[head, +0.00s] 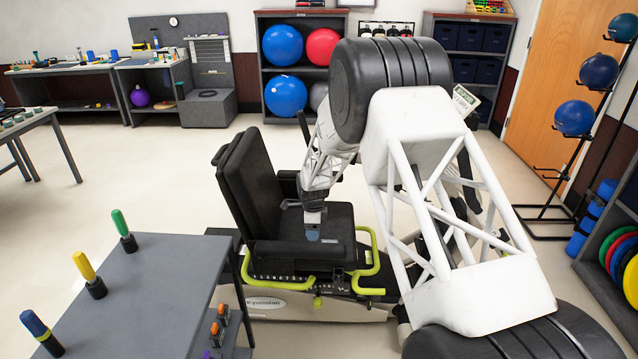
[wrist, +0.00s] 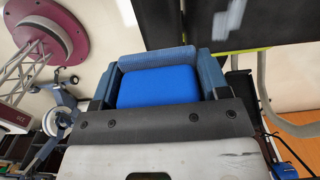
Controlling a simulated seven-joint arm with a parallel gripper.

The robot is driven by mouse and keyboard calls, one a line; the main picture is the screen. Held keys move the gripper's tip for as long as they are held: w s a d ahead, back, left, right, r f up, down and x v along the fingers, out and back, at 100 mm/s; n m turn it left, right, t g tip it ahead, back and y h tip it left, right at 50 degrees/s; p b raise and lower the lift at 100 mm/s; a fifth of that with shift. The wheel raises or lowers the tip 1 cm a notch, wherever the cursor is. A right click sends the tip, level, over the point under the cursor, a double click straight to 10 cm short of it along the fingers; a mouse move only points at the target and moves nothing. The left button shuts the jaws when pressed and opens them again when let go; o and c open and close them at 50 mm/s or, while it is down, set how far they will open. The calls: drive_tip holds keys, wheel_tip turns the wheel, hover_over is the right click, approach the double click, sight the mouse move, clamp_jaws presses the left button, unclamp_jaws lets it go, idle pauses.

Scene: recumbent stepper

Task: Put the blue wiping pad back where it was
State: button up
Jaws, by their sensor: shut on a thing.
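The blue wiping pad (wrist: 158,86) fills the space between the two finger pads of my gripper (wrist: 158,66) in the wrist view. My gripper is shut on it. In the head view my gripper (head: 313,218) points down over the black seat (head: 335,216) of the recumbent stepper, and a small blue patch of the pad (head: 312,236) shows at its tip. I cannot tell whether the pad touches the seat. The black backrest (head: 250,185) stands left of my gripper. My arm hides much of the stepper's front.
A yellow-green side handle (head: 372,250) rises in front of the seat. A grey table (head: 165,290) with several coloured-handled tools is at the lower left. Shelves with exercise balls (head: 283,45) stand behind.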

drive_tip(key=s+d+f+n, duration=0.15)
drive_tip(key=d+n, duration=0.25)
drive_tip(key=d, duration=0.4)
drive_tip(key=d+f+n, duration=0.3)
drive_tip(key=d+n, duration=0.2)
drive_tip(key=d, duration=0.3)
drive_tip(key=s+d+f+n, duration=0.3)
drive_tip(key=d+f+n, duration=0.1)
drive_tip(key=d+f, duration=0.3)
drive_tip(key=s+d+f+n, duration=0.3)
drive_tip(key=d+f+n, duration=0.2)
drive_tip(key=d+f, duration=0.3)
drive_tip(key=shift+f, duration=0.75)
